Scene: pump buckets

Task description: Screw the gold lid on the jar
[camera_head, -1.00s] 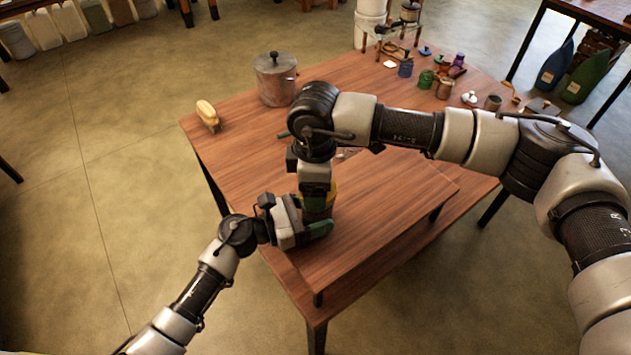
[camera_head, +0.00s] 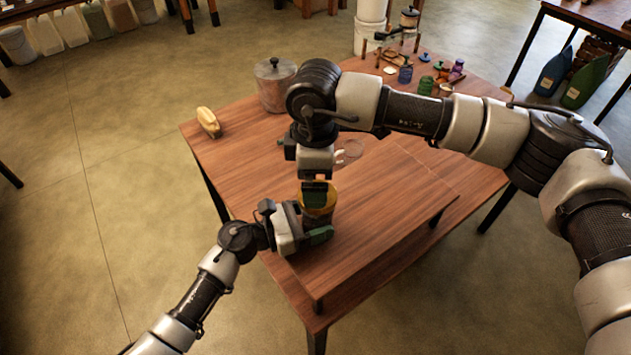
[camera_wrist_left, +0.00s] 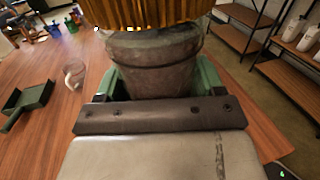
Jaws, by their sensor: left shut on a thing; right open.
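The jar (camera_wrist_left: 155,62) is dark and sits between the green fingers of my left gripper (camera_head: 303,238), which is shut on it near the table's front left. The gold lid (camera_head: 319,196) sits on top of the jar; its ridged edge fills the top of the left wrist view (camera_wrist_left: 150,12). I cannot tell how tightly it is seated. My right gripper (camera_head: 314,192) points down just above the lid, with its jaws open; in the left wrist view it is out of sight. Most of the jar is hidden in the head view by the left gripper.
A clear round glass piece (camera_head: 350,151) lies behind the right gripper. Several small coloured jars (camera_head: 426,84) stand at the back right. The table's right front is clear.

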